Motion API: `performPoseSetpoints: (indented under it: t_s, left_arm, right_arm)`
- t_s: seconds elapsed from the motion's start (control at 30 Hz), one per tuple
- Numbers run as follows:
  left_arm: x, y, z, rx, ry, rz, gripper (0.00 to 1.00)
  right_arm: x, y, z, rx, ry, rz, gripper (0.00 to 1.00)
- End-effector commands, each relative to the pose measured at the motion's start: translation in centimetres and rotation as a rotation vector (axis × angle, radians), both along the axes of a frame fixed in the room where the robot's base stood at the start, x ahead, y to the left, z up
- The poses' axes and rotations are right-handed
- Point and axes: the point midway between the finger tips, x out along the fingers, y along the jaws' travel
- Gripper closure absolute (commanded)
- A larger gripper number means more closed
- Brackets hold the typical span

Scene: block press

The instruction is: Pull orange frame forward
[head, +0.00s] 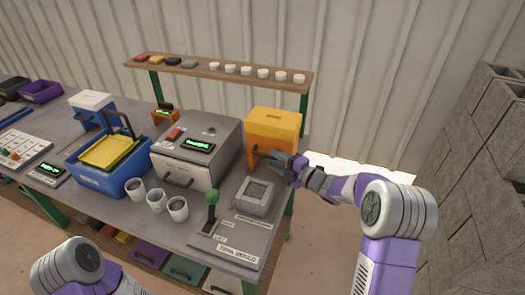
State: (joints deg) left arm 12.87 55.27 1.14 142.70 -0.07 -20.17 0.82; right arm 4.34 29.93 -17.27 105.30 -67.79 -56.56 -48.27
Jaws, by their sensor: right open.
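The orange frame (282,149) stands at the right end of the bench, with a yellow block-shaped top (273,118). A dark handle bar sticks out low on its front. My right gripper (281,164) is at the front of the frame, its dark fingers close to the handle, and is open. I cannot tell whether the fingers touch the handle or are around it. The gripper hides part of the frame's lower front. My left arm shows only at the bottom left, and its gripper is out of the picture.
A grey mould (255,196) sits just in front of the frame, beside a green-knobbed lever (211,199). A grey machine (196,150) stands to the left. Concrete blocks (490,140) are stacked at right.

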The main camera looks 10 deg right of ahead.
Motion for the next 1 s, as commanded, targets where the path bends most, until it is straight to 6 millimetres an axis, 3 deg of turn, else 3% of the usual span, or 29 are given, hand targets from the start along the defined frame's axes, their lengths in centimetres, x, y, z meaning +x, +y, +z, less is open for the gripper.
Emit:
performPoseSetpoints:
  t_s: [0.3, 0.67, 0.7, 0.93, 1.0]
  left_arm:
    - [0.0, 0.0, -0.3, 0.0, 0.0, 0.0, 0.57]
    - [0.0, 0.0, -0.4, 0.0, 0.0, 0.0, 0.57]
    - [0.0, 0.0, -0.4, 0.0, 0.0, 0.0, 0.57]
    - [0.0, 0.0, -0.4, 0.0, 0.0, 0.0, 0.57]
    - [0.0, 0.0, -0.4, 0.0, 0.0, 0.0, 0.57]
  right_arm:
    - [3.8, 2.6, -0.4, 0.001, 0.0, 0.001, 0.6]
    - [4.5, 3.0, -0.4, 0.002, 0.0, -0.001, 0.6]
    - [4.5, 3.0, -0.4, 0.002, 0.0, -0.001, 0.61]
    - [4.5, 3.0, -0.4, 0.002, 0.0, -0.001, 0.97]
    - [4.5, 3.0, -0.4, 0.002, 0.0, -0.001, 1.0]
